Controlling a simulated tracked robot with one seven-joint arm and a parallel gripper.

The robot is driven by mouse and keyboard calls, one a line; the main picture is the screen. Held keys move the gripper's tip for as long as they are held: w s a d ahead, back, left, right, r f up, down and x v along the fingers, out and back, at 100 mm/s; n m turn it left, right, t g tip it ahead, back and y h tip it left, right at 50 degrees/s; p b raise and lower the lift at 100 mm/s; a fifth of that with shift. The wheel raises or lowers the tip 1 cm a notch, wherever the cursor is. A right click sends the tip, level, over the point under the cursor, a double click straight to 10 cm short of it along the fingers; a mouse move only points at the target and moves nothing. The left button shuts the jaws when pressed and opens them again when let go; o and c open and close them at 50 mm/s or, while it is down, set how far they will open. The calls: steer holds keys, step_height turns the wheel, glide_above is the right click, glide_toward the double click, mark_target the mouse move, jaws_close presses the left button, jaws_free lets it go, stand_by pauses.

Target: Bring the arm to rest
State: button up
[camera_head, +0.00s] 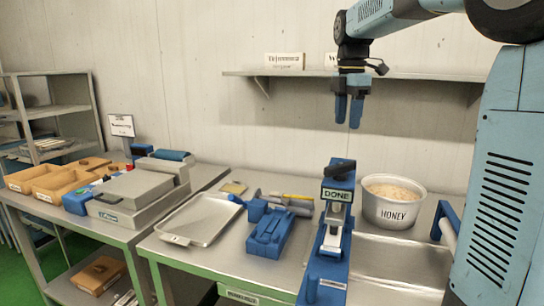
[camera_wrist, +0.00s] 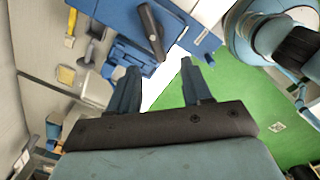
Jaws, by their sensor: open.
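My gripper (camera_head: 348,110) hangs from my blue arm above the back of the metal table, with its blue fingers pointing down. In the wrist view my gripper (camera_wrist: 160,85) shows two blue fingers spread apart with nothing between them. A blue device with a green DONE screen (camera_head: 337,195) stands below it on the table, and its blue body also shows in the wrist view (camera_wrist: 185,35). A white bucket marked HONEY (camera_head: 394,208), filled with a pale grainy substance, stands right of the device. My gripper touches none of these.
A metal tray (camera_head: 200,220) and a blue fixture (camera_head: 270,233) lie on the table (camera_head: 300,199) left of the device. A grey machine (camera_head: 135,196) and wooden bins (camera_head: 58,182) stand on the left bench. A wall shelf (camera_head: 420,76) runs behind my gripper.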

steer(key=s+f+m+t, duration=0.2)
steer(key=s+f+m, duration=0.4)
steer(key=s+m, duration=0.5)
steer(key=s+f+m+t, duration=0.3)
steer(key=s+f+m, duration=0.4)
steer(key=s+m, duration=0.3)
steer(key=s, duration=0.4)
steer(key=shift+s+f+m, duration=0.3)
steer(key=shift+s+m, duration=0.1)
steer(key=shift+d, duration=0.15)
steer(key=shift+c, duration=0.6)
